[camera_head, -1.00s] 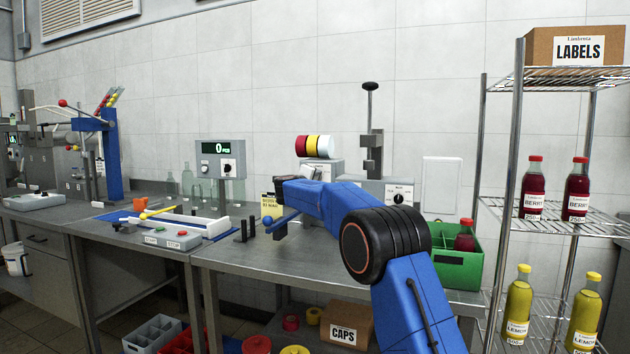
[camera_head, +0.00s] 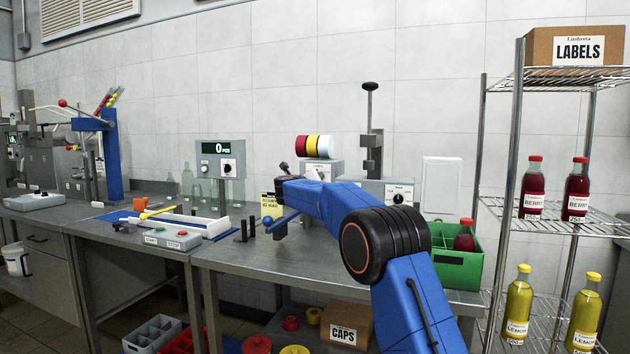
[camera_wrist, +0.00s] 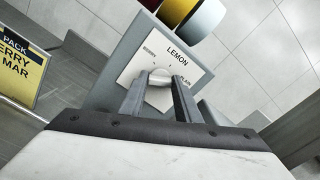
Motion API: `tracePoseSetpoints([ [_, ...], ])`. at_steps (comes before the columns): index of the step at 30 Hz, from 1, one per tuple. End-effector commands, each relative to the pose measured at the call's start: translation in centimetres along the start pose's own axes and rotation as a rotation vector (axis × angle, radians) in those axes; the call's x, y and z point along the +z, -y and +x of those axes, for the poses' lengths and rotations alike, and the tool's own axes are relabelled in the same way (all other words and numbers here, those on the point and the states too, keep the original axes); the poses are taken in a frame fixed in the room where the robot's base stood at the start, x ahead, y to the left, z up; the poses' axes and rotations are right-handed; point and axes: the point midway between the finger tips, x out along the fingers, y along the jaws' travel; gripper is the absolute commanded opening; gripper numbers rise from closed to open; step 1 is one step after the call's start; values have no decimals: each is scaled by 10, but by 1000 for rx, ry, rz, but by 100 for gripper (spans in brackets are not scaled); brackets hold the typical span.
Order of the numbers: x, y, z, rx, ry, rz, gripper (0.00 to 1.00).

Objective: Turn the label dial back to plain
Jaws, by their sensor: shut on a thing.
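The label dial (camera_wrist: 159,78) is a round grey knob on a white plate (camera_wrist: 140,62) in the wrist view. The plate reads LEMON at the top, PLAIN at the right and what looks like BERRY at the left. My gripper (camera_wrist: 160,88) has one finger on each side of the knob and is shut on it. I cannot tell clearly which word the knob points at. In the head view the grey label unit (camera_head: 325,168) stands behind my arm, with red, yellow and white rolls (camera_head: 316,147) on top. The dial and fingertips are hidden there.
A yellow and black sign (camera_wrist: 20,66) stands left of the unit. A grey box with a black knob (camera_head: 398,197) is to the right, behind a green crate (camera_head: 455,262) holding a red bottle. The bench front (camera_head: 240,262) is clear.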

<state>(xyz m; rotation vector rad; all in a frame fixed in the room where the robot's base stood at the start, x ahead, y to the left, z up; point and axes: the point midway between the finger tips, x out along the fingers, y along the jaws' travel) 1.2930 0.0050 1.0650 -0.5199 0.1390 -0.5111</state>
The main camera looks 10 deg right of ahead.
Motion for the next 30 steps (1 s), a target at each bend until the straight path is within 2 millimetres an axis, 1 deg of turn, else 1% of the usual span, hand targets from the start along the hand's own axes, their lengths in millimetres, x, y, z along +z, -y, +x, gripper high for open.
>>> tracePoseSetpoints([
  [1,-3,-2,0,1,-4,8,7],
  [16,-2,-2,0,1,-4,23,7],
  [17,-2,-2,0,1,-4,23,34],
  [18,-2,-2,0,1,-3,23,44],
  [19,-2,-2,0,1,-3,23,48],
  [27,-1,-1,0,0,-1,23,48],
  [30,0,0,-4,1,-1,23,48],
])
